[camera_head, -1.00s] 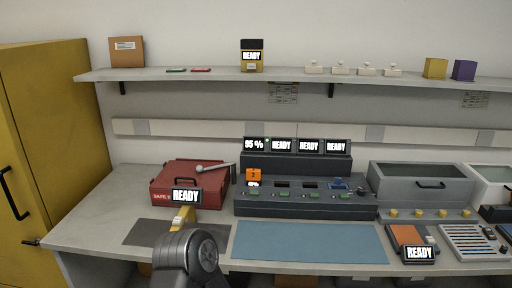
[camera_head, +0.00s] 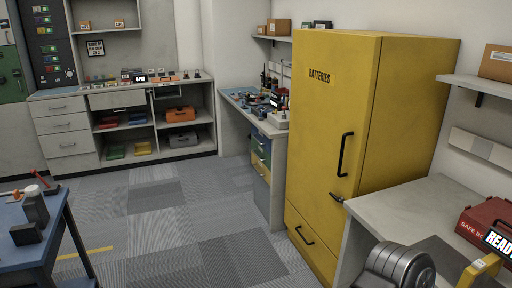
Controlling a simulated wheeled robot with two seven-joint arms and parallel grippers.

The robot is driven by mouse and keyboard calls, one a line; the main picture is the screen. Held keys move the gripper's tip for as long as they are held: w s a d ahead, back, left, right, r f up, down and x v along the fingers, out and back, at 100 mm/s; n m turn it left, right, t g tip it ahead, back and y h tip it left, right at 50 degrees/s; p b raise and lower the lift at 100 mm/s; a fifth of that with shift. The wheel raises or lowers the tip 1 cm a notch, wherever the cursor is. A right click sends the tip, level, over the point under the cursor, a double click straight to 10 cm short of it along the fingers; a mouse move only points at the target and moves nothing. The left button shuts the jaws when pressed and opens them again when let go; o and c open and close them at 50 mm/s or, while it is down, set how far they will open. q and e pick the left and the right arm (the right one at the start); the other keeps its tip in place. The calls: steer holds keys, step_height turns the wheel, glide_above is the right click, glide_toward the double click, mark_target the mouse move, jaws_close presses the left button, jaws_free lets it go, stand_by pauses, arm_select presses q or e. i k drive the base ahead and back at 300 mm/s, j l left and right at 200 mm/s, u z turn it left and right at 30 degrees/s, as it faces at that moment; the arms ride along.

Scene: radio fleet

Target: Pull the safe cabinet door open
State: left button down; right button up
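The tall yellow cabinet (camera_head: 318,130) marked BATTERIES stands right of centre, its front facing the open floor. Its door looks shut. A black vertical handle (camera_head: 344,155) is on the door's right side, and a small dark lever (camera_head: 337,197) juts out lower down near the right edge. Below is a yellow drawer front with its own black handle (camera_head: 304,236). A grey rounded link of my arm shows at the bottom right, in front of the counter. Neither gripper's fingers are visible, and nothing of mine is seen touching the cabinet.
A blue table (camera_head: 28,252) stands at the near left. Grey carpeted floor (camera_head: 175,220) before the cabinet is clear.

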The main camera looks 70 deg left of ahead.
mark_target(334, 75)
steer(key=u, duration=1.9)
